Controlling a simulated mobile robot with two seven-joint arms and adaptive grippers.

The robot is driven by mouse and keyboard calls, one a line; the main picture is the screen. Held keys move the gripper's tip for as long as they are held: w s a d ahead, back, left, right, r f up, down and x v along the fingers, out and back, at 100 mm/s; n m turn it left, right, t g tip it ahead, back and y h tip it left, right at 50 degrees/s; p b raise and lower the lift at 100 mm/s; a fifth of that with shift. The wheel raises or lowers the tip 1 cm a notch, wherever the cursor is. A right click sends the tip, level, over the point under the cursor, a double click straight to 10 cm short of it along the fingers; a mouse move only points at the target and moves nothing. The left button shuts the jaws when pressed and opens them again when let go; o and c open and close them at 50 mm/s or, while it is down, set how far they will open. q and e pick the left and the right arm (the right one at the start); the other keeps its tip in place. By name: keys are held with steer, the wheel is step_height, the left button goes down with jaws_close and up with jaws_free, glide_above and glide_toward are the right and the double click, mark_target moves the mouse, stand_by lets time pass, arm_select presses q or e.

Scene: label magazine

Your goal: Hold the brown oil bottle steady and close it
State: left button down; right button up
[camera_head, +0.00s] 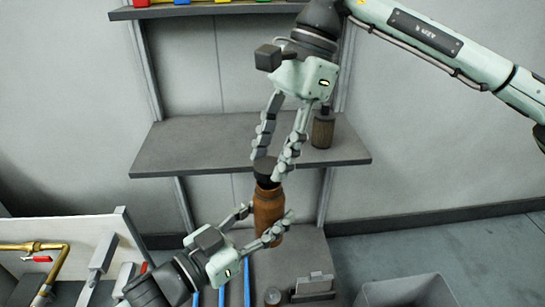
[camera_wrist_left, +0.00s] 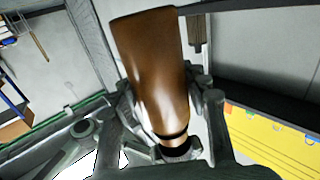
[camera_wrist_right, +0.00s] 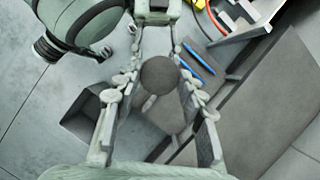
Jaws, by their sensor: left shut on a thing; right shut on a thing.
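The brown oil bottle (camera_head: 268,208) is held up in front of the shelf unit, nearly upright. My left gripper (camera_head: 266,222) is shut around its body from below left. The bottle also fills the middle of the left wrist view (camera_wrist_left: 150,70), with a dark band near its neck. A dark round cap (camera_head: 265,166) is at the bottle's top. My right gripper (camera_head: 270,160) reaches down from above and is shut on the cap. The cap shows between the fingers in the right wrist view (camera_wrist_right: 159,74). I cannot tell whether it is fully seated.
A grey shelf (camera_head: 195,145) is just behind the bottle, with a brown dark-topped bottle (camera_head: 322,130) on its right side. A grey bin (camera_head: 405,290) stands at lower right. Brass pipework with a red handle (camera_head: 38,258) is at left.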

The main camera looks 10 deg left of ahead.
mark_target(269, 199)
steer(key=shift+f, duration=0.9)
steer(key=shift+f, duration=0.55)
